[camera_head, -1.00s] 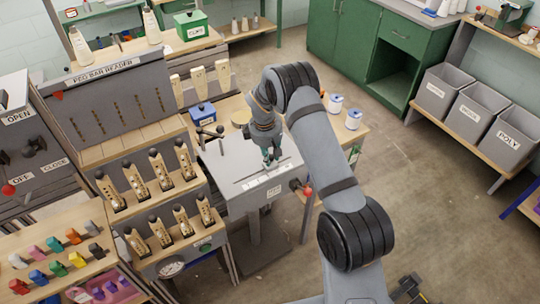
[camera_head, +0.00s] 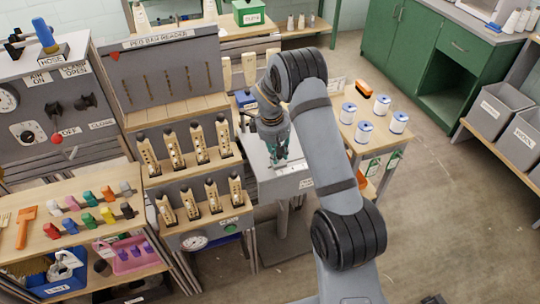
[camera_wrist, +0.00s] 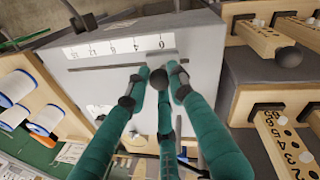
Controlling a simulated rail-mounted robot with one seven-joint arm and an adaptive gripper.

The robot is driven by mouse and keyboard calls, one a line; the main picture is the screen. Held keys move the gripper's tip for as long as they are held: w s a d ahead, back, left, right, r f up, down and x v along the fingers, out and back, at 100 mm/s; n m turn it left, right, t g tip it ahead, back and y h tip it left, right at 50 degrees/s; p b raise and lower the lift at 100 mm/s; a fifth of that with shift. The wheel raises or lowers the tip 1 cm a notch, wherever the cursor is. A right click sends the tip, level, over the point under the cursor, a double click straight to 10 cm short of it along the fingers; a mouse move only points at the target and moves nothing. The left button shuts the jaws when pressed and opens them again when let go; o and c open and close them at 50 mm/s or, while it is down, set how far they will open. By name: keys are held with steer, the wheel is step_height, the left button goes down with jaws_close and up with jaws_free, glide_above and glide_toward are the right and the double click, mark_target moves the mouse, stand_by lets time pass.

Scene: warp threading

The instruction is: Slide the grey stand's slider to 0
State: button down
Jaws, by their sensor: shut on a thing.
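The grey stand (camera_head: 262,184) stands in the middle of the head view, with its top partly hidden by my arm. In the wrist view its pale top (camera_wrist: 195,45) has a long dark slot (camera_wrist: 100,67) beside a white number scale (camera_wrist: 118,45). My gripper (camera_wrist: 160,75) is down at the slot's right end in the wrist view, its teal fingers closed around the slider's dark round knob (camera_wrist: 161,79). The slider's lower part is hidden by the fingers. My gripper also shows in the head view (camera_head: 281,163), pointing down at the stand.
A rack with wooden numbered bars (camera_head: 200,143) stands close on the stand's left. A wooden table with white-and-blue spools (camera_head: 364,130) is on its right. Open floor (camera_head: 440,210) lies farther right.

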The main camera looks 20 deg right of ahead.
steer(key=shift+a, duration=0.35)
steer(key=c, duration=1.5)
jaws_free()
steer(key=shift+d, duration=0.1)
steer(key=shift+r, duration=0.2)
steer(key=r, duration=0.3)
steer(key=s+a+r, duration=0.1)
steer(key=r, duration=0.3)
steer(key=a+r, duration=0.1)
steer(key=r, duration=0.3)
steer(key=shift+s+r, duration=0.2)
steer(key=shift+s, duration=0.05)
steer(key=shift+d+f, duration=0.1)
steer(key=shift+f, duration=0.05)
